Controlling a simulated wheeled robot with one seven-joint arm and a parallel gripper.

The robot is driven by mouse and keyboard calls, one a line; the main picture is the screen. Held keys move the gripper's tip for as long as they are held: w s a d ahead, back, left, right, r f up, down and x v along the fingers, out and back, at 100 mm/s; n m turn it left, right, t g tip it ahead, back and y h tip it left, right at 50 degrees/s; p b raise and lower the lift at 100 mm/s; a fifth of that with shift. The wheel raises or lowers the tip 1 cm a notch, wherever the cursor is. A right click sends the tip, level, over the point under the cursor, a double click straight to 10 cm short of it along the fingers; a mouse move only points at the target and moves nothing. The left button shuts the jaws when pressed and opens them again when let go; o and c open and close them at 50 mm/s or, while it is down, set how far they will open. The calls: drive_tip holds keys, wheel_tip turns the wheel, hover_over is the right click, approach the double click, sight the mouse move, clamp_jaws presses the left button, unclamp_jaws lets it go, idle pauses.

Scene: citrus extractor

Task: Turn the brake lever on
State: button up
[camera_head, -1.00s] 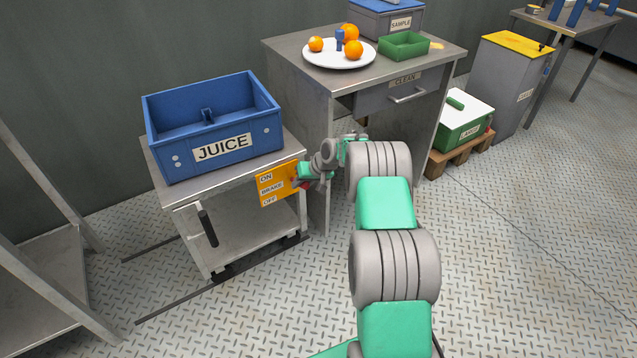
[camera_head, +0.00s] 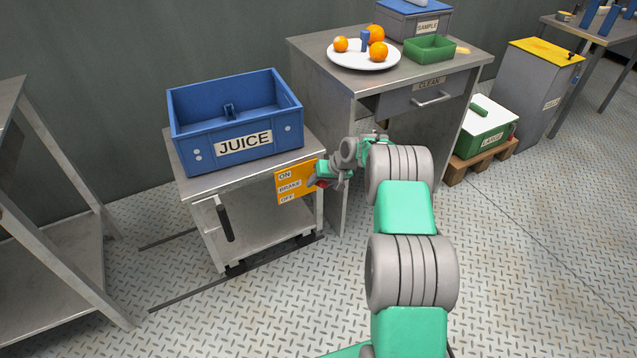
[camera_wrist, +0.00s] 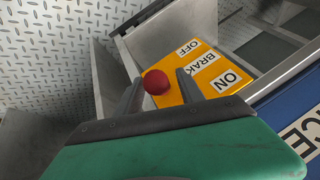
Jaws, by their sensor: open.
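The yellow brake plate (camera_head: 291,187) is on the front of the cart, with ON at the top, BRAKE in the middle and OFF at the bottom. It also shows in the wrist view (camera_wrist: 226,67), turned around. The brake lever's red knob (camera_wrist: 156,82) lies between the two fingers of my gripper (camera_wrist: 160,86), which are apart. I cannot tell whether a finger touches it. In the head view my gripper (camera_head: 318,180) is at the plate's right edge and hides most of the knob. The lever's arm is hidden, so its exact setting is unclear.
The blue JUICE crate (camera_head: 245,145) stands on the cart (camera_head: 187,185), which has a black handle (camera_head: 224,220). A steel table (camera_head: 330,65) with a plate of oranges stands close behind my arm. A metal rack (camera_head: 60,225) is at the left. Floor at front is clear.

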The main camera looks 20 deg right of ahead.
drive_tip(key=p+v, duration=0.1)
drive_tip(key=v, duration=0.6)
drive_tip(key=shift+s+d+r+p, duration=0.15)
drive_tip(key=shift+s+r+p, duration=0.05)
drive_tip(key=shift+r+p, duration=0.15)
